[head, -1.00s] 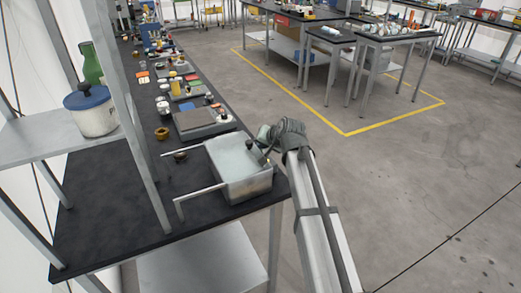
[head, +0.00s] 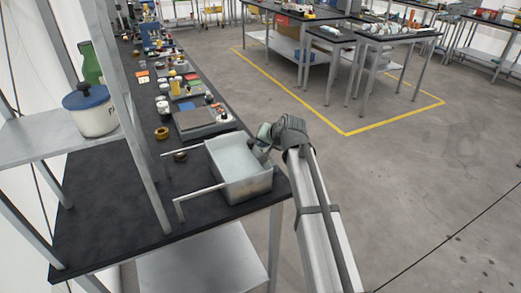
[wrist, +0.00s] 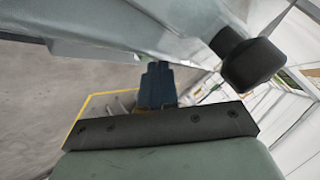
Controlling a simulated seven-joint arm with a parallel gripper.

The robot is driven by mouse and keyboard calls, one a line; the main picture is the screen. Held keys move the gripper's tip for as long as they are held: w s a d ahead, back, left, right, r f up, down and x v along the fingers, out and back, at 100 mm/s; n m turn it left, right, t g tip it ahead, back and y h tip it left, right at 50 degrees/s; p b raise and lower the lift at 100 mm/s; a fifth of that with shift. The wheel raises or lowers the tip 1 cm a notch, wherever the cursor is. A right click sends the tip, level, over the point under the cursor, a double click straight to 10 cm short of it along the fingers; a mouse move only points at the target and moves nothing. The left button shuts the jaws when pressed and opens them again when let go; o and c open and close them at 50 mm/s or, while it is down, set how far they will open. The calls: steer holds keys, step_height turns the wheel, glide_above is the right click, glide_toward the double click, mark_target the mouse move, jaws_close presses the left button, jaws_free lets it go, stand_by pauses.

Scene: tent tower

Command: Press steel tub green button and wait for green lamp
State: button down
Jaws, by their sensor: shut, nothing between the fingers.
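The steel tub (head: 246,190) sits at the right front corner of the black bench, with two long bar handles reaching left. Its rim and pale interior show in the head view. My gripper (head: 262,148) is at the tub's far right rim; its fingertips are hard to make out there. In the wrist view, the dark blue fingers (wrist: 158,84) are shut and empty. A grey panel fills the top of that view, with a black knob (wrist: 252,62) to the right of the fingers. I cannot see a green button or a lit green lamp.
A steel shelf post (head: 145,140) rises left of the tub, with a blue-lidded white pot (head: 92,112) on the shelf. A flat grey device (head: 202,122) stands behind the tub. The bench's left front is clear. Open floor lies to the right.

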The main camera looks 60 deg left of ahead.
steer(key=shift+r, duration=0.2)
steer(key=shift+r, duration=2.45)
